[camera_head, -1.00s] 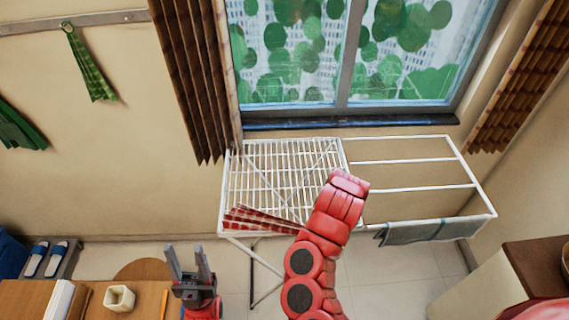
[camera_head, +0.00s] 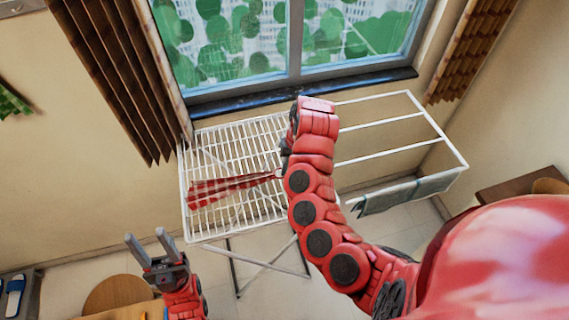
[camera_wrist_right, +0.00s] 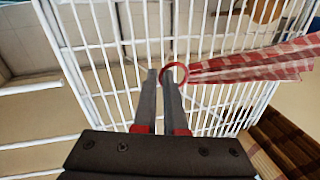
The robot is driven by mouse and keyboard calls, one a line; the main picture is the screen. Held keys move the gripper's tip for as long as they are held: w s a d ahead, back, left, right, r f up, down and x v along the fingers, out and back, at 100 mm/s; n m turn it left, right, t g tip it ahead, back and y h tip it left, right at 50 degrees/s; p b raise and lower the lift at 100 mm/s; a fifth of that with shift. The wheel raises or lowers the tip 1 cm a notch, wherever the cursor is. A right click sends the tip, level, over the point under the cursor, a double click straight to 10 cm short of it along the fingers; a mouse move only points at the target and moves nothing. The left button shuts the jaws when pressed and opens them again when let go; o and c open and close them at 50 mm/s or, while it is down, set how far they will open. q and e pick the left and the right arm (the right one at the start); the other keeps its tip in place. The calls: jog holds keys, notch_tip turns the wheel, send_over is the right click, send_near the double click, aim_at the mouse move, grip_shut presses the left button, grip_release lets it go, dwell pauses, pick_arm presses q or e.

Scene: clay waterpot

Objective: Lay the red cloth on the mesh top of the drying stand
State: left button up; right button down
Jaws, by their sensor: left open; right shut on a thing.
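The red checked cloth (camera_head: 228,188) stretches leftward over the white mesh top (camera_head: 235,145) of the drying stand, bunched into a narrow strip. It also shows in the right wrist view (camera_wrist_right: 255,62), with a red ring (camera_wrist_right: 175,65) at its near end. My right gripper (camera_wrist_right: 163,76) is shut on the cloth at this ring, over the mesh. In the head view its fingers are largely hidden by my right arm. I cannot tell how much of the cloth rests on the mesh. My left gripper (camera_head: 148,238) is open and empty, left of the stand and nearer me.
The stand's right wing has open rails (camera_head: 380,120), and a grey-green cloth (camera_head: 400,195) hangs on its near rail. A window (camera_head: 290,40) with brown curtains (camera_head: 110,80) is behind. A round stool (camera_head: 112,292) is at the lower left, and a wooden cabinet (camera_head: 515,185) at the right.

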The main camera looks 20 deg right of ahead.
jog(key=w, duration=0.1)
jog(key=w+d+b, duration=0.1)
jog(key=w, duration=0.1)
jog(key=shift+w+d+f, duration=0.1)
jog(key=shift+w+f, duration=0.1)
jog(key=shift+w, duration=0.1)
jog(key=shift+w+f+b, duration=0.25)
jog(key=shift+w+b, duration=0.2)
jog(key=shift+w, duration=0.2)
jog(key=shift+w+b, duration=0.4)
jog(key=shift+w, duration=0.1)
jog(key=shift+p+x, duration=0.9)
jog(key=shift+p, duration=0.35)
jog(key=shift+d+f, duration=0.25)
jog(key=shift+f, duration=0.4)
jog(key=c, duration=1.3)
grip_release()
jog(key=shift+o, duration=0.2)
